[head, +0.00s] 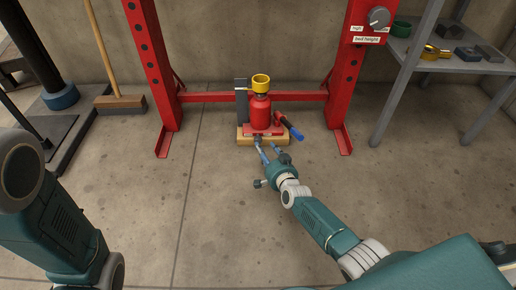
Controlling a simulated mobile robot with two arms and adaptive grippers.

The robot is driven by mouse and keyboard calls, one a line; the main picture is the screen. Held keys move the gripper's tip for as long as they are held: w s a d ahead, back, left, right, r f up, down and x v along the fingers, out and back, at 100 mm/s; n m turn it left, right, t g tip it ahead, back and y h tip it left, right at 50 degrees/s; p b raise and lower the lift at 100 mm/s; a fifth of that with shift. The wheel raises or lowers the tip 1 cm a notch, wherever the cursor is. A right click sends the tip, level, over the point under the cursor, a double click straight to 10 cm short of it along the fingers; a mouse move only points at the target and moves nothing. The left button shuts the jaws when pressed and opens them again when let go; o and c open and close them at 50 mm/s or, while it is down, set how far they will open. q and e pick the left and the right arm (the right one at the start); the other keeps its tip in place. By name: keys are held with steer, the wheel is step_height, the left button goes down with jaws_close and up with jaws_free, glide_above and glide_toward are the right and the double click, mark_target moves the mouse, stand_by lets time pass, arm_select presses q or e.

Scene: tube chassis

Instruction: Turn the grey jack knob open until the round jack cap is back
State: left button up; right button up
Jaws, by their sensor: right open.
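A red bottle jack (260,115) stands upright on a wooden block. On its top sits the round yellow jack cap (261,80), with a short dark neck visible between cap and body. A small grey jack knob (258,138) shows low at the jack's front. My right gripper (267,147) is open just in front of the jack's base. Its left fingertip appears close to the knob; whether they touch is too small to tell. My left arm is at the left edge, but its gripper is out of the picture.
A red press frame (240,97) stands around the jack. A red, black and blue handle (289,126) sticks out right of the jack. A grey shelf (430,55) is at right, a broom (120,102) at left. The front floor is clear.

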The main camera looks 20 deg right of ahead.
mark_target(259, 142)
steer(key=b+x, duration=0.1)
steer(key=x, duration=0.1)
steer(key=b+x, duration=0.3)
steer(key=x, duration=0.1)
steer(key=shift+s+f, duration=0.1)
steer(key=shift+f, duration=0.2)
steer(key=shift+w+b, duration=0.5)
steer(key=shift+w, duration=0.05)
steer(key=shift+a+r, duration=0.1)
steer(key=shift+c, duration=0.6)
steer(key=c, duration=1)
